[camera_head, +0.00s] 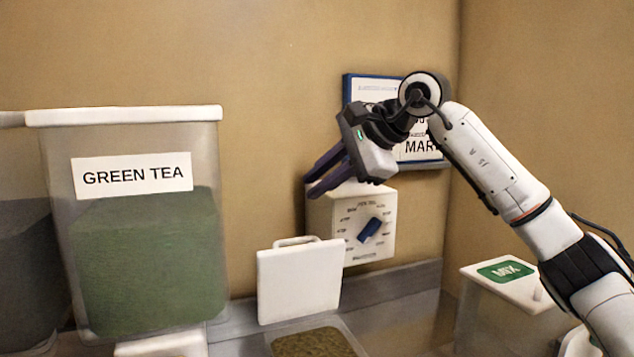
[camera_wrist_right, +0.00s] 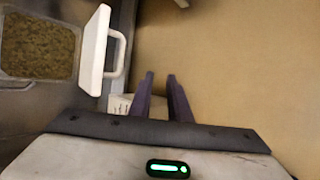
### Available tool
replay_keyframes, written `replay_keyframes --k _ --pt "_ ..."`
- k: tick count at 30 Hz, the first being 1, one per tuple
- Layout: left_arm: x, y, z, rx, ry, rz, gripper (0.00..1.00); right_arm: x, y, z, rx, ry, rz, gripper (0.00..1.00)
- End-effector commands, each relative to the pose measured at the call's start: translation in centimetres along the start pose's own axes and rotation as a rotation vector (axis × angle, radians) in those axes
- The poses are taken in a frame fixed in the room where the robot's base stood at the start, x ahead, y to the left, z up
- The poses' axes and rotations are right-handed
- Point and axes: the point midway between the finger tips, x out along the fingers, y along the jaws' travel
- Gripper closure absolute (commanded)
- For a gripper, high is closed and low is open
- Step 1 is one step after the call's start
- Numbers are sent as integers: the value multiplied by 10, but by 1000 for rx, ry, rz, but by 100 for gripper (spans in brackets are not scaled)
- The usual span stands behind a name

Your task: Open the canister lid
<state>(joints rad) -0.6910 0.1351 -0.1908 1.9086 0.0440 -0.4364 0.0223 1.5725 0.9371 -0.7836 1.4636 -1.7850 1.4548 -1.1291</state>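A clear canister (camera_head: 362,347) holding brown-green grains stands at the bottom centre of the head view, its front cut off. Its white lid (camera_head: 300,282) with a loop handle stands upright at the canister's back edge, so the top is open. The lid also shows edge-on in the right wrist view (camera_wrist_right: 92,50), beside the grains (camera_wrist_right: 38,47). My right gripper (camera_head: 311,184) is above and behind the lid, apart from it, near the wall. Its purple fingers (camera_wrist_right: 160,76) are parted by a narrow gap with nothing between them. My left gripper is not in view.
A white dial box (camera_head: 380,205) with a blue knob is on the wall just below my right gripper. A large GREEN TEA bin (camera_head: 135,115) stands at left. A MIX box (camera_head: 480,305) with a closed white lid stands at right. A blue-framed sign (camera_head: 436,165) hangs behind my arm.

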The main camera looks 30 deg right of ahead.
Motion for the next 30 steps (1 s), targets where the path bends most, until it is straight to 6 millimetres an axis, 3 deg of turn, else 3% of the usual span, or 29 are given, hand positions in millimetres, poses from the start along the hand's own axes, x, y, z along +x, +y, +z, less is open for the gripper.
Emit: replay_keyframes --k 15,27,30 --pt "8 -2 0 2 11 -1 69 -90 -1 0 -1 0 -7 83" --pt "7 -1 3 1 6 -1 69 -100 -1 0 -1 -1 -5 83" --pt "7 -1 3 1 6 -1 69 -100 -1 0 -1 -1 -5 100"
